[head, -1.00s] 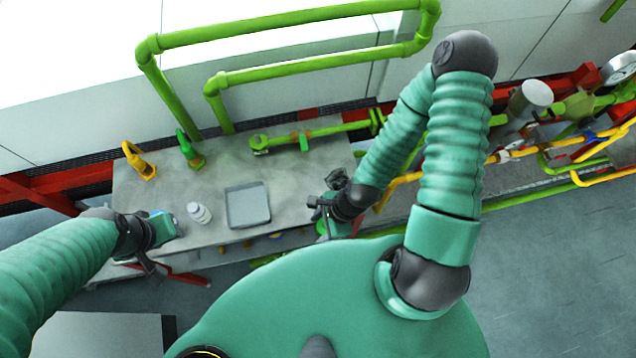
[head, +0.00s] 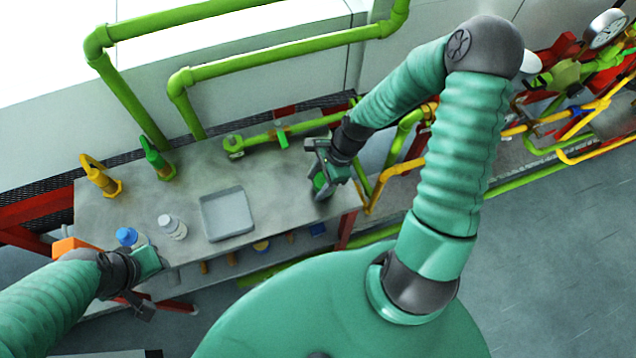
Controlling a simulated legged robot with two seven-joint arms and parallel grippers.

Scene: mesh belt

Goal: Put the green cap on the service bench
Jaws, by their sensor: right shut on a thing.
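The service bench (head: 272,172) is the grey-topped table across the middle of the head view. My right gripper (head: 322,184) is over the bench's right end. It is shut on the green cap (head: 320,181), which shows as a small green patch between the dark fingers. Whether the cap touches the bench top cannot be told. My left gripper (head: 150,262) is at the bench's front left edge, seen from behind, and its fingers do not show clearly.
A grey tray (head: 228,214), a white bottle (head: 172,227) and a blue-capped bottle (head: 128,237) stand on the bench. A yellow fitting (head: 101,176) and a green fitting (head: 157,160) stand at the back left. Green pipe (head: 262,138) lies along the rear. Bench top between tray and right gripper is clear.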

